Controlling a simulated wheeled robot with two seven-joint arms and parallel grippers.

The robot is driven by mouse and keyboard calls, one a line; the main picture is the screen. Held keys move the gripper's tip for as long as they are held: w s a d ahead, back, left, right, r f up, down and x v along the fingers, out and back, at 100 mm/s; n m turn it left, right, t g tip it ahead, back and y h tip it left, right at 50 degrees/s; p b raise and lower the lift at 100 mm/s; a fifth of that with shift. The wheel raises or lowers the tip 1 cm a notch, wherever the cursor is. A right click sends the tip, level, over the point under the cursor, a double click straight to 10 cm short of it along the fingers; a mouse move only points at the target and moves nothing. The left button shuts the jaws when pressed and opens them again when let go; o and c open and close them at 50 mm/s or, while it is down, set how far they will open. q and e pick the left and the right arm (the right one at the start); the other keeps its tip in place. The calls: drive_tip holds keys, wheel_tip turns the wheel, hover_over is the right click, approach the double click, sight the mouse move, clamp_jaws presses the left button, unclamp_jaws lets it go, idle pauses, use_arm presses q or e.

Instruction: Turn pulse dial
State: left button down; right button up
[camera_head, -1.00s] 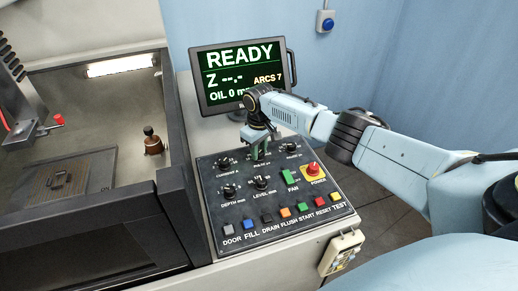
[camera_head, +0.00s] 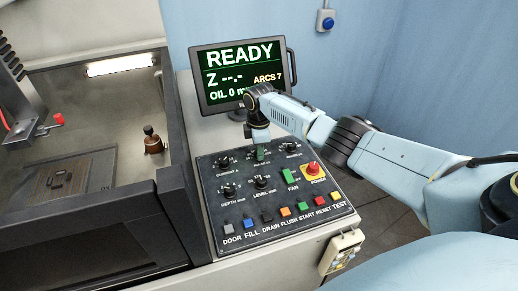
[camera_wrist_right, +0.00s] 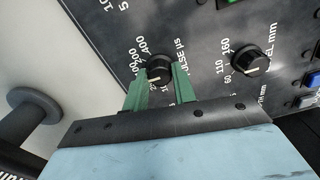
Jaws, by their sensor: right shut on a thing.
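The pulse dial (camera_wrist_right: 158,72) is a black knob with a white pointer line, with "PULSE µs" printed beside it in the right wrist view. My right gripper (camera_wrist_right: 159,80) has green fingers on either side of this knob, shut on it. In the head view my right gripper (camera_head: 260,153) stands over the top row of the control panel (camera_head: 275,203) and hides the pulse dial. The left gripper is not in view.
The level dial (camera_wrist_right: 249,62) sits close to the gripper. Other knobs, a green fan switch (camera_head: 290,176), a red power button (camera_head: 313,168) and coloured buttons share the panel. The screen (camera_head: 240,75) reading READY stands just behind the gripper.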

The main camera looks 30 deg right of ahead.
drive_tip(key=shift+n, duration=1.6)
drive_tip(key=o, duration=1)
wheel_tip(320, 180, up, 14)
drive_tip(key=shift+f, duration=0.25)
